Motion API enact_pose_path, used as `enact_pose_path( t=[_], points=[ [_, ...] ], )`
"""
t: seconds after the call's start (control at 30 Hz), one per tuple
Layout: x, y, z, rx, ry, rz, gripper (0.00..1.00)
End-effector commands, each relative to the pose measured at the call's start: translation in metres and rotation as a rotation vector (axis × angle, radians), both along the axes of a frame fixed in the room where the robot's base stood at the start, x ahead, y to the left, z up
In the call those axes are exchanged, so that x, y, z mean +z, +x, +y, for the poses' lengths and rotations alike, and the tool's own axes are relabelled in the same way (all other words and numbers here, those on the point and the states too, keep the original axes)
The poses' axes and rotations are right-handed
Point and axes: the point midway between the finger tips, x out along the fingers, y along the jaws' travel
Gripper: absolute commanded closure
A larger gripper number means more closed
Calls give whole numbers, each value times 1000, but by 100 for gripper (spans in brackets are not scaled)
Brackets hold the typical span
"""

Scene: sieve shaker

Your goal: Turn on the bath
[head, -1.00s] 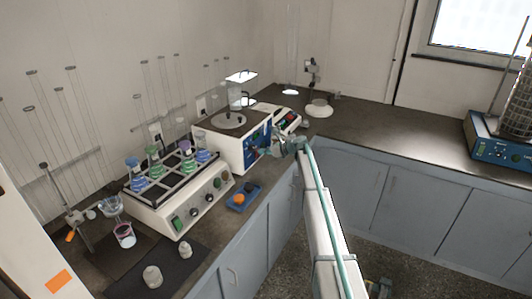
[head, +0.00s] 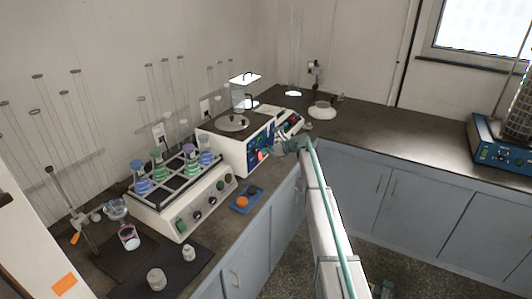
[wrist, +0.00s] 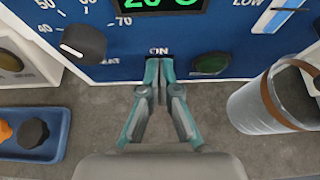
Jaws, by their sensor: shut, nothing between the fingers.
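The bath (head: 227,150) is a white box with a blue front panel, standing on the left counter in the head view. In the wrist view its blue panel (wrist: 108,72) fills the top, with a black dial (wrist: 83,44), a lit green display (wrist: 165,4), an "ON" label and a round green button or lamp (wrist: 211,63). My gripper (wrist: 159,64) is shut and empty, its fingertips at the panel just below the "ON" label. The fingertips hide whatever is under that label. In the head view my gripper (head: 276,146) is at the bath's front, beside a small red spot (head: 261,155).
A shaker with coloured flasks (head: 172,207) stands left of the bath. A blue tray (head: 246,200) with orange and dark knobs lies in front of it. The back counter has free room.

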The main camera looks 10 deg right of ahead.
Motion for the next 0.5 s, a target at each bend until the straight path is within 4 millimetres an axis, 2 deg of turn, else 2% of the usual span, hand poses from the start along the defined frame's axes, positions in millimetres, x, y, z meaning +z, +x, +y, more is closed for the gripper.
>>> enact_pose_path(
  t=[0.27, 0.5],
  points=[
    [0, -1, -1, 0, 0, 0, 100],
    [-2, -19, -20, 2, 1, 1, 100]
  ],
)
